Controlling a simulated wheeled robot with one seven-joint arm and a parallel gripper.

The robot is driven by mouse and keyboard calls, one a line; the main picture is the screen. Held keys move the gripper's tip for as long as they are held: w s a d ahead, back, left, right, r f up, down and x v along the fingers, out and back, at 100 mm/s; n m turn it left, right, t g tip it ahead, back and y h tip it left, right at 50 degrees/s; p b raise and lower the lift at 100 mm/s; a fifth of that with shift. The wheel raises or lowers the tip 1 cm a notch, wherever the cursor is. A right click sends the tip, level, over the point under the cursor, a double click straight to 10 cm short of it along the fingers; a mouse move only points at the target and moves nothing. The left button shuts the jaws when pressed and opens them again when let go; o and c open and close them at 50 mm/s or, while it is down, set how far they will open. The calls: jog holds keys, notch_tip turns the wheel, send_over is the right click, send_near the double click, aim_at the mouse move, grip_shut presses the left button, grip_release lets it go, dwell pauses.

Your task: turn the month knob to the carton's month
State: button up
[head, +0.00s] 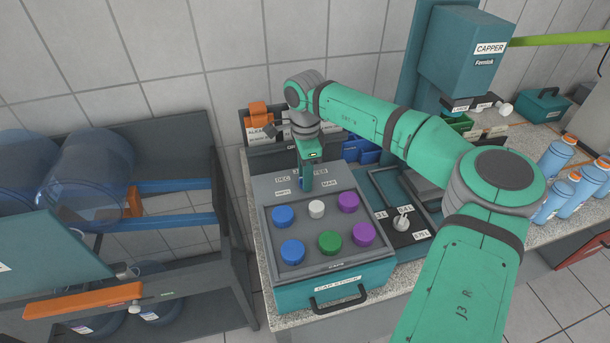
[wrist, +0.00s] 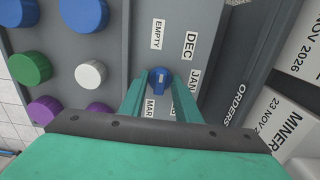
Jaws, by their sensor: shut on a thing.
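The month knob (wrist: 160,79) is small and blue with a white mark on top. It sits on a grey panel (wrist: 128,60) with labels around it: EMPTY, DEC, JAN, MAR and one partly hidden by a finger. My gripper (wrist: 159,84) is shut on the knob, one finger on each side. I cannot tell which label the mark points to. In the head view my gripper (head: 306,186) points down at the back of the cap station, and the knob is hidden there. No carton is clearly identifiable.
Blue, green, purple and white caps (head: 330,242) sit on the cap station's tray in front of my gripper. Cards (wrist: 279,123) beyond the ORDERS label read NOV 2026 and 23 NOV. A switch (head: 401,222) stands to the right. A bottle rack (head: 170,135) stands at left.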

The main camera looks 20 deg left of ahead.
jog(key=m, duration=0.4)
jog(key=shift+m, duration=0.3)
jog(key=m, duration=0.4)
jog(key=shift+m, duration=0.3)
jog(key=m, duration=0.4)
jog(key=shift+m, duration=2.1)
jog(key=o, duration=1)
jog(key=shift+o, duration=0.2)
jog(key=shift+r, duration=0.1)
